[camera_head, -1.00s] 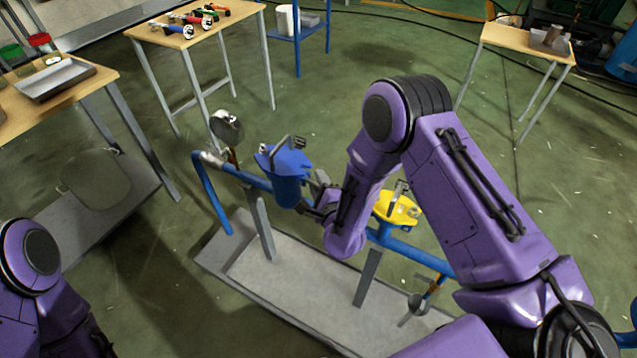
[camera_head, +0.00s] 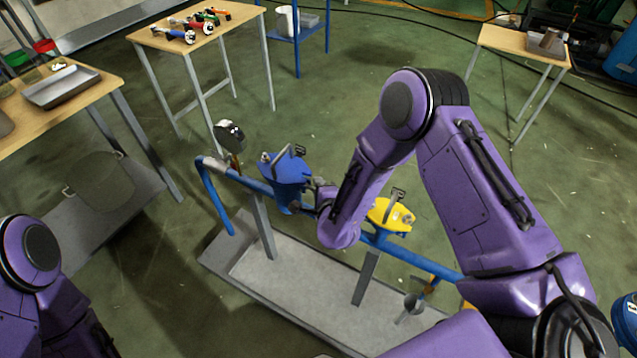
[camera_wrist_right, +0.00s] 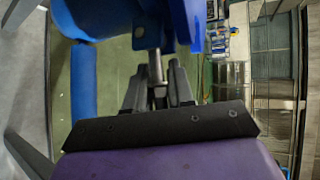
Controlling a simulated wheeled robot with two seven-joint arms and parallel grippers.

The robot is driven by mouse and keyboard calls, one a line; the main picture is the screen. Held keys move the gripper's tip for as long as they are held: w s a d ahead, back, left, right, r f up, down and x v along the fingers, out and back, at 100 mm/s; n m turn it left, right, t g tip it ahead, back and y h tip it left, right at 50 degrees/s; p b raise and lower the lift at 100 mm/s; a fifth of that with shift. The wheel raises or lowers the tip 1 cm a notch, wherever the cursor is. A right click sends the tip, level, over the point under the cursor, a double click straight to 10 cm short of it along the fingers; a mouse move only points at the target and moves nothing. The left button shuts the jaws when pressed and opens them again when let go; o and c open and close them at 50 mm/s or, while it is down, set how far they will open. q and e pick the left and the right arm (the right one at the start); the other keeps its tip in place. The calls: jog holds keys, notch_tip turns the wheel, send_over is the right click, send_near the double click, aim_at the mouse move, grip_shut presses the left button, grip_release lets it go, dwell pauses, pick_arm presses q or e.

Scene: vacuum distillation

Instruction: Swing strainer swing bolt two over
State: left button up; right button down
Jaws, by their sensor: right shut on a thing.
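The blue strainer (camera_head: 286,190) stands on the blue pipe, with a metal swing bolt and bracket on its lid side. A yellow-topped strainer (camera_head: 391,214) stands to its right on the same pipe line. My right gripper (camera_head: 322,193) is at the right side of the blue strainer, largely hidden by my purple wrist. In the right wrist view, the right gripper (camera_wrist_right: 158,78) is shut on a thin metal swing bolt (camera_wrist_right: 156,66) just below the blue strainer's flange (camera_wrist_right: 180,25). Which numbered bolt it is cannot be told. My left gripper is out of view; only its arm shows at lower left.
The pipe skid's grey base tray (camera_head: 300,285) lies on the floor below. A round gauge (camera_head: 229,135) rises left of the blue strainer. Wooden tables stand at the left (camera_head: 30,125), back (camera_head: 165,42) and back right (camera_head: 490,38). The floor between them is mostly clear.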

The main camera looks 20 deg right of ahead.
jog(key=shift+a+r+n+g+h+p, duration=0.1)
jog(key=shift+r+n+g+h+p, duration=0.25)
jog(key=shift+g+p, duration=0.35)
jog(key=shift+r+n+g+h+p, duration=0.2)
jog(key=shift+n+g+p, duration=0.3)
jog(key=shift+p, duration=0.4)
jog(key=c, duration=1.2)
grip_release()
jog(key=shift+r, duration=0.1)
jog(key=b+v, duration=0.1)
jog(key=v, duration=0.9)
jog(key=shift+s+r, duration=0.1)
jog(key=shift+s, duration=0.05)
